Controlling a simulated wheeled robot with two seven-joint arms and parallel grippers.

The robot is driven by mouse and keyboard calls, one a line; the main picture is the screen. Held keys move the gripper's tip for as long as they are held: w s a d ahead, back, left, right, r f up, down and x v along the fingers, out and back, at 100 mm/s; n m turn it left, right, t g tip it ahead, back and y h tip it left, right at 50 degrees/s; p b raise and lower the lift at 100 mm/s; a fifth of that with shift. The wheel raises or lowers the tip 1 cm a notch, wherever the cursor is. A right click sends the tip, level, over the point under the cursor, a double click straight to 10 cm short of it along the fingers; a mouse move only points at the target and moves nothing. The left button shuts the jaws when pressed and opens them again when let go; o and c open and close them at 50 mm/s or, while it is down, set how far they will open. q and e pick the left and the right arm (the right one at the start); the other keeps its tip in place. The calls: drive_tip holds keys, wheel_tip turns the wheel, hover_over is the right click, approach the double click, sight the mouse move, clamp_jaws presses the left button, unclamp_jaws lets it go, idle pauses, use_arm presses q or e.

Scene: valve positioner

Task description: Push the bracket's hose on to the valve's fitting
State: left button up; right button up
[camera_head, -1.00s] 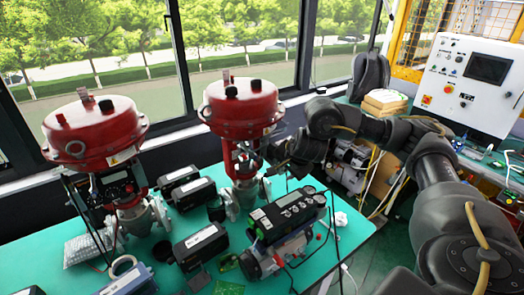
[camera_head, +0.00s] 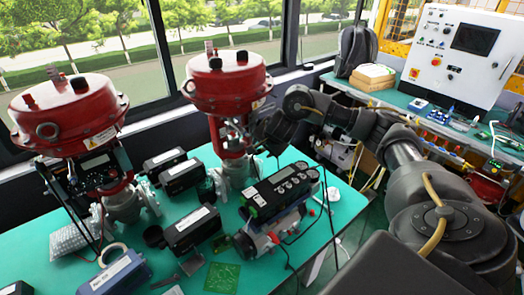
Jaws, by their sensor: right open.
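A red-topped valve (camera_head: 224,82) stands upright near the back of the green table, with a pale metal body below. A second red-topped valve (camera_head: 68,113) stands at the left. My right gripper (camera_head: 256,140) is at the right side of the middle valve's yoke, beside its stem. It is open, but its fingertips are small and dark against the valve. Whether it touches the valve cannot be told. The bracket, its hose and the fitting cannot be made out clearly; the gripper and wrist cover part of that area. My left gripper is not in view.
A grey-black positioner unit (camera_head: 282,193) with a lit panel stands right of centre. Several black boxes, one of them at the front (camera_head: 194,230), lie between the valves. A green circuit board (camera_head: 222,277) lies at the front. The green table (camera_head: 325,232) has some bare room at its right.

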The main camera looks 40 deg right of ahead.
drive_tip(key=shift+x, duration=0.95)
clamp_jaws()
